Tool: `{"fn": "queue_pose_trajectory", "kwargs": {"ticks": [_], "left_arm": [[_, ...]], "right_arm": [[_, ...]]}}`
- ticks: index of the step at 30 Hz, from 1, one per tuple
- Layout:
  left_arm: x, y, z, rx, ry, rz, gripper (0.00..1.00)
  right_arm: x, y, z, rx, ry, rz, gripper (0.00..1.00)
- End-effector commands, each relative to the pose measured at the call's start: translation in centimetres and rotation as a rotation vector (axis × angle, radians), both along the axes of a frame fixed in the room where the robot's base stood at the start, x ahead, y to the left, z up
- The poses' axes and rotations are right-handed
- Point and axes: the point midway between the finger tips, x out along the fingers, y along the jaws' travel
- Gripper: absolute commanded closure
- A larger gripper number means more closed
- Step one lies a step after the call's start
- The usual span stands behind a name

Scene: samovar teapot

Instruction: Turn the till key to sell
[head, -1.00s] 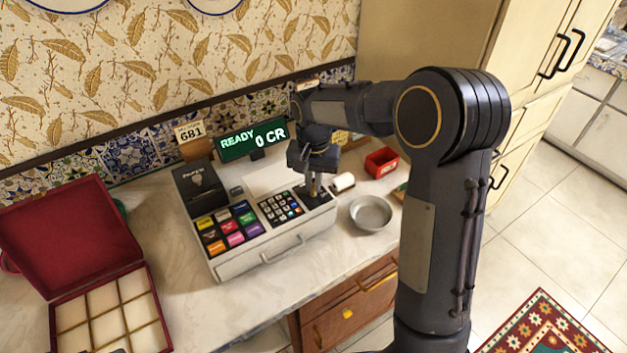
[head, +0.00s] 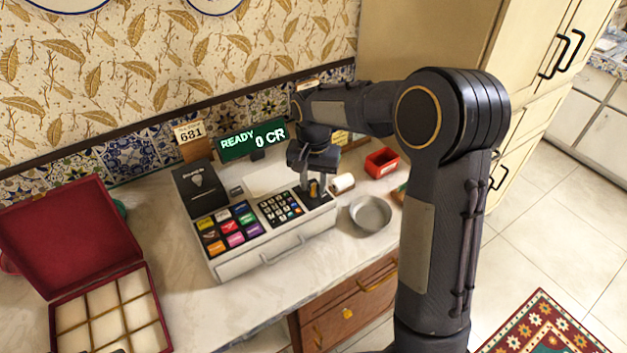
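The till (head: 262,258) stands on the counter, with coloured buttons (head: 228,229) and a dark number keypad (head: 280,207) on top. Its green display (head: 252,140) reads "READY 0 CR". My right gripper (head: 314,190) points down over the dark panel at the till's right end, where the key sits. The fingers are at a small brass-coloured piece there, which seems to be the key. The key is mostly hidden by the gripper, and its position cannot be read. I cannot tell whether the fingers are closed on it. My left gripper is not in view.
A metal bowl (head: 371,214), a paper roll (head: 342,183) and a red tray (head: 381,163) stand right of the till. An open red box (head: 62,240) with compartments is at the left. A card reading 681 (head: 190,133) stands behind the till.

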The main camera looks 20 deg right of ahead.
Motion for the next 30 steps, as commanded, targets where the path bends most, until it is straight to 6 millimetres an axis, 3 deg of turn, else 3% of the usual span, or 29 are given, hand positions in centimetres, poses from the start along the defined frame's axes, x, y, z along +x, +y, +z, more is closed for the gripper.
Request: {"fn": "queue_pose_trajectory", "kwargs": {"ticks": [15, 30], "left_arm": [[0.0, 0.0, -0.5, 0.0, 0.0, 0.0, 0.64], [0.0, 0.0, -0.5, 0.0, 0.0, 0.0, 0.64]], "right_arm": [[0.1, 0.0, 7.1, 0.0, -0.004, 0.0, 0.71], [0.0, 0.0, 7.8, 0.0, -0.001, 0.0, 0.71]]}}
